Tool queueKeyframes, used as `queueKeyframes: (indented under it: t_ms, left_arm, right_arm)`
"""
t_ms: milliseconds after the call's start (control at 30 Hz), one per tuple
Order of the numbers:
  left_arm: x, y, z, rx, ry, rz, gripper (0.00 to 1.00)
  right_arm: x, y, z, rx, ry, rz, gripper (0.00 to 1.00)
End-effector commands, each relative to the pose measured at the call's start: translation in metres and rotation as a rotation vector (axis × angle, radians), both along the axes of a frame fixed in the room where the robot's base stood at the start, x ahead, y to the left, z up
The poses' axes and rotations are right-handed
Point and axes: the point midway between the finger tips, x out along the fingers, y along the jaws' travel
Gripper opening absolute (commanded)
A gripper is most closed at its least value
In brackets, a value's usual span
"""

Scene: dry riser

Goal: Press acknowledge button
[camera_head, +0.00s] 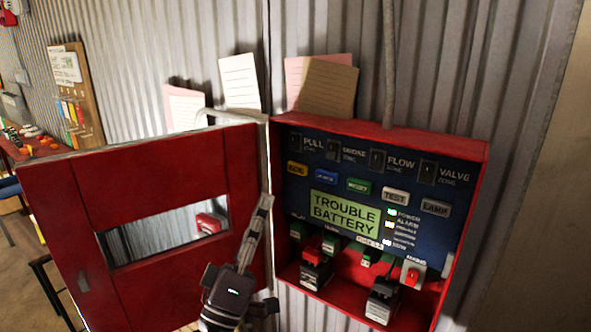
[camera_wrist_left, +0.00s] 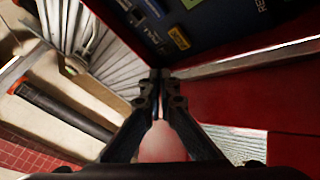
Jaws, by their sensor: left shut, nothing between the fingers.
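The open red alarm box (camera_head: 478,190) holds a dark blue panel with a row of coloured buttons. The yellow button (camera_head: 297,169), likely the acknowledge button, is at the row's left end; its lettering is too small to read surely. It also shows in the left wrist view (camera_wrist_left: 179,38). My left gripper (camera_head: 266,200) is shut and empty, its tips at the box's left edge, lower left of the yellow button and apart from it. In the left wrist view the closed fingertips (camera_wrist_left: 160,75) point toward the panel's edge. My right gripper is not in view.
A blue button (camera_head: 325,177) and a green button (camera_head: 359,186) sit right of the yellow one. The lit display (camera_head: 343,214) reads TROUBLE BATTERY. The red door (camera_head: 150,180) stands open on the left, behind my left gripper. Batteries (camera_head: 316,270) fill the box bottom.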

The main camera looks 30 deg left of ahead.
Motion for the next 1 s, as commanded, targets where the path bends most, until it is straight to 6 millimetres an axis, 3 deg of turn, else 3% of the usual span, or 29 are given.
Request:
queueKeyframes:
  t_ms: [200, 600, 767, 1000]
  left_arm:
    - [-0.015, 0.006, 0.024, -0.046, -0.07, -0.009, 0.0]
    - [-0.014, 0.007, 0.025, -0.05, -0.073, -0.009, 0.0]
    - [-0.003, 0.007, 0.025, -0.051, -0.074, -0.008, 0.0]
    - [0.03, 0.004, 0.025, -0.051, -0.075, -0.009, 0.0]
  right_arm:
    - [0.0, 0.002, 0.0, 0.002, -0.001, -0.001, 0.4]
    - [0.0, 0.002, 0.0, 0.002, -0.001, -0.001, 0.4]
    - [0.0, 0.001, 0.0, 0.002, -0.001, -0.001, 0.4]
    - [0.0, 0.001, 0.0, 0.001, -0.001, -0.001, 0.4]
